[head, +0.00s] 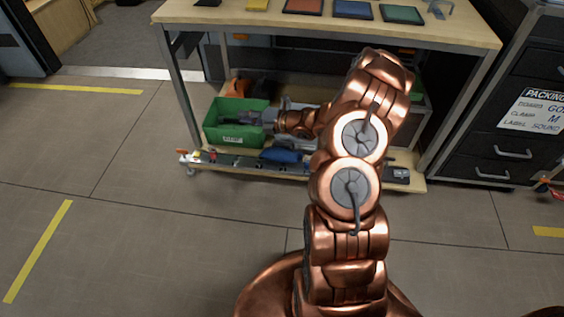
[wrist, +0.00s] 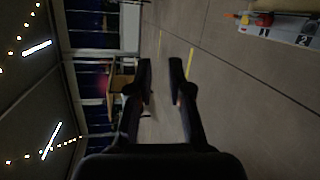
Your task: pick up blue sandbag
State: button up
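The blue sandbag (head: 281,155) lies on the front part of the low shelf under the workbench, left of my arm in the head view. Its right end is close to my arm's outline. My gripper (head: 224,119) points left in front of the green crate (head: 222,138), above and to the left of the sandbag. In the wrist view my gripper (wrist: 161,75) shows two dark fingers spread apart with nothing between them. I cannot make out the sandbag in the wrist view.
The workbench top (head: 270,14) overhangs the low shelf (head: 235,162), and a metal leg (head: 181,82) stands at its left. Small items line the shelf's front edge. A dark drawer cabinet (head: 505,125) stands at the right. The floor in front is clear.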

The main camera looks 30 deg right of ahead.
jog(key=d+f+m+t+h+b, duration=0.1)
jog(key=d+f+m+h+b, duration=0.2)
jog(key=d+f+m, duration=0.6)
jog(key=m+h+b, duration=0.2)
jog(key=m+h, duration=0.1)
jog(key=h, duration=0.1)
send_near(284, 143)
jog(key=shift+w+a+f, duration=0.1)
jog(key=shift+w+a, duration=0.4)
jog(key=shift+w, duration=0.1)
jog(key=shift+w+f+b, duration=0.2)
jog(key=shift+b, duration=0.1)
jog(key=shift+b+x, duration=0.35)
jog(key=shift+x, duration=0.7)
jog(key=w, duration=0.1)
jog(key=w+f+b, duration=0.1)
jog(key=w+b, duration=0.1)
jog(key=shift+d+f, duration=0.15)
jog(key=shift+f, duration=0.1)
jog(key=shift+x, duration=0.8)
jog(key=shift+r, duration=0.15)
jog(key=shift+c, duration=0.4)
grip_shut()
